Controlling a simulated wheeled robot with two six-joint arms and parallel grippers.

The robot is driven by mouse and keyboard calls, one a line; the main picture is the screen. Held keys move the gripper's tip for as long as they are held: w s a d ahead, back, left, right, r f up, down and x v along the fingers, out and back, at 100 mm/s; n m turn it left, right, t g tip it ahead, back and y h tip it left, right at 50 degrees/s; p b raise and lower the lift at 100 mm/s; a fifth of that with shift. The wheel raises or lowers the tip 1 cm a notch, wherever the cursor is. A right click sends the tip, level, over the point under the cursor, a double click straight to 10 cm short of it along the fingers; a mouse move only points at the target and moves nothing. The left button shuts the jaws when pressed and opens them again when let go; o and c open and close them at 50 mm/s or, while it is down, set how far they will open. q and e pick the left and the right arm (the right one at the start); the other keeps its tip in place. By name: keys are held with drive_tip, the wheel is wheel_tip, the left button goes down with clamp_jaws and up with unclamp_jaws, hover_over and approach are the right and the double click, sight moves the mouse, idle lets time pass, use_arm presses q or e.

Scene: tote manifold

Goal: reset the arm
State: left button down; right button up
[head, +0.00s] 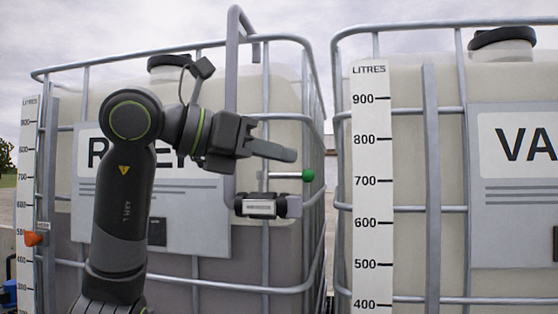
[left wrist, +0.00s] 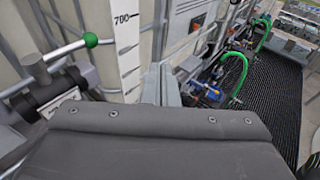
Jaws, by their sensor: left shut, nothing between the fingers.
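My left arm rises in front of the left caged tote (head: 255,95) in the head view. Its gripper (head: 285,154) points right, shut and empty, its fingers apart from other things as far as I can tell. Just below the fingertips is a valve (head: 262,207) on a grey pipe, with a lever ending in a green knob (head: 308,175). In the left wrist view the green knob (left wrist: 90,40) and the valve (left wrist: 60,88) are at the left. The gripper's grey body (left wrist: 160,140) fills the lower part of that view. My right gripper is not in view.
A second caged tote (head: 450,190) stands at the right, with a litre scale (head: 372,190) on its front. A grey pipe (head: 231,80) runs up close to my gripper. Green hoses (left wrist: 235,75) and a dark grated floor (left wrist: 270,90) show in the left wrist view.

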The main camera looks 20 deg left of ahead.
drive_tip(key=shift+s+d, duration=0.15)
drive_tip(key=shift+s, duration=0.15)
